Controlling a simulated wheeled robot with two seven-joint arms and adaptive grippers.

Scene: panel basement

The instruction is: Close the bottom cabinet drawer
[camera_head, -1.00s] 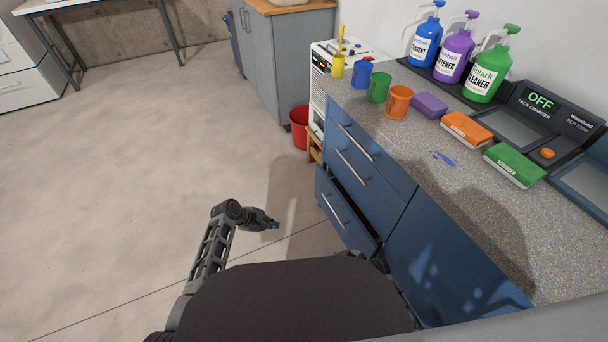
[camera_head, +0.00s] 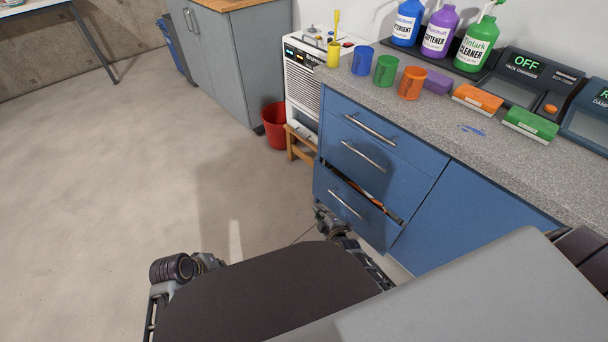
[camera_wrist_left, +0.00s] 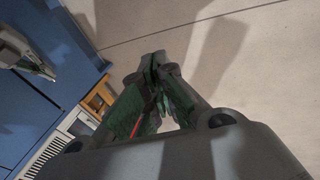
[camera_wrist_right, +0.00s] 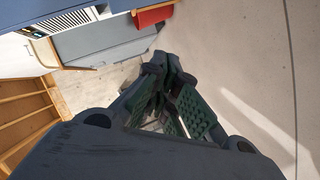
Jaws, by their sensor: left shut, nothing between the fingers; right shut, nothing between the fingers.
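The bottom drawer (camera_head: 343,204) of the blue cabinet stands partly open in the head view. A dark gap with a few items inside shows above its front. My right gripper (camera_head: 322,214) is shut and empty, low in front of the drawer front, near its lower edge; I cannot tell whether it touches. It also shows shut in the right wrist view (camera_wrist_right: 168,68).
Two upper drawers (camera_head: 362,152) are shut. The counter (camera_head: 470,135) above holds cups, sponges, bottles and a charger. A red bucket (camera_head: 275,125) and a white appliance (camera_head: 303,85) on a wooden stand are beyond the cabinet. The floor (camera_head: 120,180) at left is clear.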

